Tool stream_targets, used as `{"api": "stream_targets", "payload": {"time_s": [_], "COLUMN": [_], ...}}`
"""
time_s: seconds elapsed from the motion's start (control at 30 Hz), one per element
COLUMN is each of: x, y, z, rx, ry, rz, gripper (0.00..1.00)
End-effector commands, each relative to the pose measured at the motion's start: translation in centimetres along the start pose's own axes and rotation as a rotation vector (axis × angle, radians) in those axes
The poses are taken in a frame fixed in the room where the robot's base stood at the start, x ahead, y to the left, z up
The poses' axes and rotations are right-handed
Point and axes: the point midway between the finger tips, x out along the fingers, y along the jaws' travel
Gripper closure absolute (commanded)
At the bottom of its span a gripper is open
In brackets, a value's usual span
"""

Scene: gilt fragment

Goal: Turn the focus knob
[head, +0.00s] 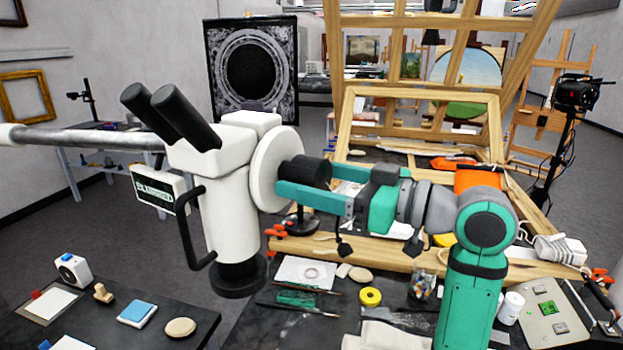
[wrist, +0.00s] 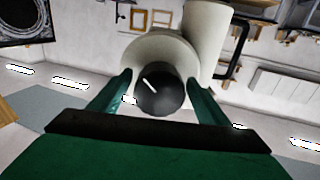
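The focus knob (head: 309,172) is a black cylinder on the side of the white microscope head, in front of a round white disc (head: 274,169). In the wrist view the knob (wrist: 160,95) has a white line on its face, tilted to the upper left. My gripper (head: 279,178) is open, with one teal finger on each side of the knob and the fingertips near the disc. In the wrist view my gripper (wrist: 158,82) has a finger left and right of the knob, with a narrow gap on the left; contact on the right is hard to tell.
The microscope's black eyepieces (head: 172,117) and black side handle (head: 190,232) are left of the knob. A wooden easel frame (head: 420,97) stands behind my arm. Below is a cluttered dark table with yellow tape (head: 370,296) and a control box (head: 545,311).

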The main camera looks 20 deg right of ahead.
Motion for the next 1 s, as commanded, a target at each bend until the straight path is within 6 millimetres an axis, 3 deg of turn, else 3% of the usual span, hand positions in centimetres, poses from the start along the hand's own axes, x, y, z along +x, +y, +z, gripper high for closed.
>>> {"api": "stream_targets", "payload": {"time_s": [0.03,0.13,0.17,0.53,1.0], "x": [-0.02,-0.03,-0.03,-0.06,-0.06], "y": [0.01,0.01,0.01,-0.01,-0.09], "z": [0.00,-0.01,0.00,-0.02,-0.06], "rx": [0.000,0.000,0.000,0.061,0.368], "ry": [0.000,0.000,0.000,0.001,0.002], "rz": [0.000,0.000,0.000,0.000,0.001], "gripper": [0.43,0.67,0.70,0.70,0.70]}}
